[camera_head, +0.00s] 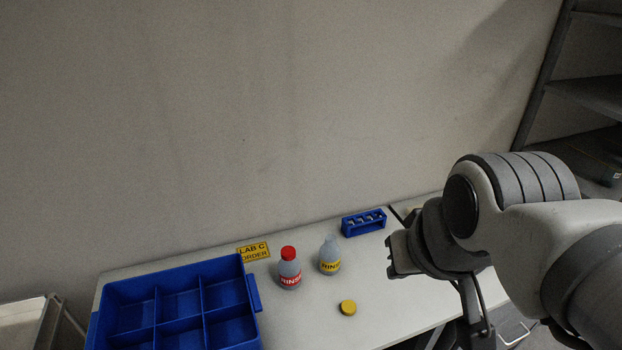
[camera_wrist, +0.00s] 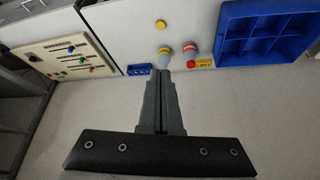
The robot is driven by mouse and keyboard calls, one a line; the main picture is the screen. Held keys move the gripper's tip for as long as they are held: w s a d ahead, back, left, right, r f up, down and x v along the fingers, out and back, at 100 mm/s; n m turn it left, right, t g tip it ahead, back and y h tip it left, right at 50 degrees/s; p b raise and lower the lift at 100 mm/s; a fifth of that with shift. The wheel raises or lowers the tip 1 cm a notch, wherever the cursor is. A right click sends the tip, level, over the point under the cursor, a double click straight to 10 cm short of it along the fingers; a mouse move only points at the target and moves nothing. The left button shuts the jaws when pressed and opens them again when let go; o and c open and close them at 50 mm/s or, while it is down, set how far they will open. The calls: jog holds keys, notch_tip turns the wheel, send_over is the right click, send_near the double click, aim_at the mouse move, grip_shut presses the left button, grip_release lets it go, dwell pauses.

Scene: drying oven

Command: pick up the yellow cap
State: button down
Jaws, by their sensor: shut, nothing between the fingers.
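The yellow cap (camera_head: 348,307) lies on the white table, in front of and a little right of the bottle with the yellow label (camera_head: 330,257). That bottle stands upright with no cap on it. In the wrist view the yellow cap (camera_wrist: 160,24) shows near the top, beyond the fingertips and clear of them. My gripper (camera_wrist: 163,73) is shut and empty, its two fingers side by side. In the head view my gripper (camera_head: 392,257) is at the table's right side, right of the cap and apart from it.
A bottle with a red cap (camera_head: 289,268) stands left of the yellow-label bottle. A blue divided bin (camera_head: 253,292) fills the table's left. A small blue rack (camera_head: 363,223) and a yellow sign (camera_head: 253,252) are at the back. The table right of the cap looks clear.

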jog(key=c, duration=1.4)
grip_release()
jog(key=o, duration=0.3)
jog(key=shift+w+f, duration=0.1)
jog(key=shift+w, duration=0.15)
jog(key=o, duration=0.7)
jog(key=w+m, duration=0.1)
jog(key=w+f+m+b, duration=0.1)
jog(key=w, duration=0.1)
jog(key=w+f+m+g, duration=0.1)
jog(key=shift+w+d+f+h+b, duration=0.15)
jog(key=shift+f+h+b, duration=0.15)
jog(key=shift+b, duration=0.1)
jog(key=shift+o, duration=0.8)
jog(key=w+f+m+g+b, duration=0.1)
jog(key=w+f+m, duration=0.2)
jog(key=w+f, duration=0.1)
jog(key=shift+w+f+m+g+b, duration=0.15)
jog(key=shift+w+m+g+b, duration=0.25)
jog(key=shift+w, duration=0.4)
jog(key=m+g+b, duration=0.3)
jog(key=m, duration=0.5)
send_over(349, 306)
notch_tip(349, 306, down, 15)
notch_tip(349, 306, down, 18)
jog(key=shift+f, duration=0.1)
